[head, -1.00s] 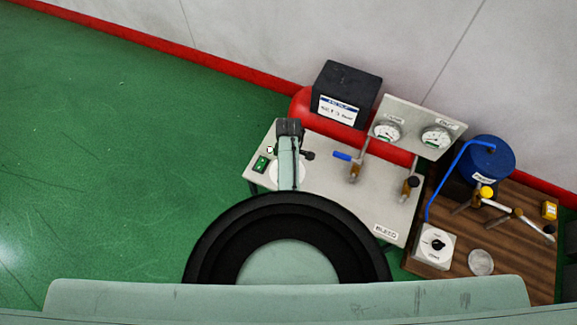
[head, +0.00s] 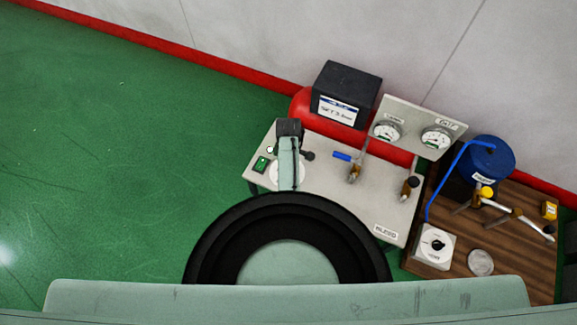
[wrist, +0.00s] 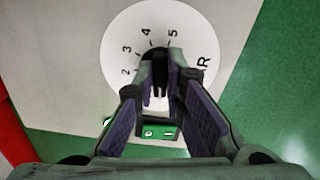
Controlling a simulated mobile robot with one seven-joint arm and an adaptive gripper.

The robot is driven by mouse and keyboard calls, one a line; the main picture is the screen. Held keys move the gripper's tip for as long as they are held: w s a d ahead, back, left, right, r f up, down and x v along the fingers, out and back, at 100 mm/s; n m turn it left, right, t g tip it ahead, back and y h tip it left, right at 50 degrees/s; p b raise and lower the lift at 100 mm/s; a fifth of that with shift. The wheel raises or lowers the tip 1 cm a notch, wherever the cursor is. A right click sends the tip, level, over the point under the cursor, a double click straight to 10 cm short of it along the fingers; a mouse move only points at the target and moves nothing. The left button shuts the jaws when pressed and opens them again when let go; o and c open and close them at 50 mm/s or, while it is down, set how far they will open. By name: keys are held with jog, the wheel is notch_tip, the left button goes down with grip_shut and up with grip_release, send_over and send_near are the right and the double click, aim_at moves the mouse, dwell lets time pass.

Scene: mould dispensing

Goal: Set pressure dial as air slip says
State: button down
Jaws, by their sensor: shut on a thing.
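The pressure dial (wrist: 118,42) is a white disc marked 2, 3, 4, 5 and BAR in the wrist view. It partly shows in the head view (head: 275,173) on the grey panel's left end. My gripper (wrist: 160,72) is over the dial with its fingers shut on the dark knob (wrist: 159,88). The fingers hide most of the knob, so its exact setting cannot be read. The air slip (head: 338,110) is a white label with a blue band on the black box. It begins with SET, but its number is too small to read surely.
A green switch (head: 260,165) sits left of the dial. A blue-handled valve (head: 343,156) and two gauges (head: 387,131) (head: 436,138) stand to the right. A wooden table (head: 518,265) with a blue pot (head: 490,158) is further right. Green floor lies open at left.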

jog(key=shift+r+m, duration=0.1)
jog(key=shift+m, duration=0.2)
jog(key=shift+s+r+m+p, duration=0.1)
jog(key=shift+m+p, duration=0.8)
jog(key=shift+p, duration=0.15)
jog(key=m+p, duration=0.1)
jog(key=m, duration=0.1)
jog(key=shift+a+m+p, duration=0.1)
jog(key=shift+m+p, duration=0.25)
jog(key=shift+m, duration=0.05)
jog(key=m+p, duration=0.3)
jog(key=m, duration=0.3)
jog(key=shift+a, duration=0.1)
jog(key=m+p, duration=0.1)
jog(key=m, duration=0.5)
jog(key=shift+a+m+p, duration=0.1)
jog(key=shift+m+p, duration=0.2)
jog(key=shift+p, duration=0.05)
jog(key=m, duration=0.3)
jog(key=m+p, duration=0.1)
jog(key=m, duration=0.2)
jog(key=shift+a+f, duration=0.1)
jog(key=shift+f, duration=0.1)
jog(key=c, duration=1.7)
grip_release()
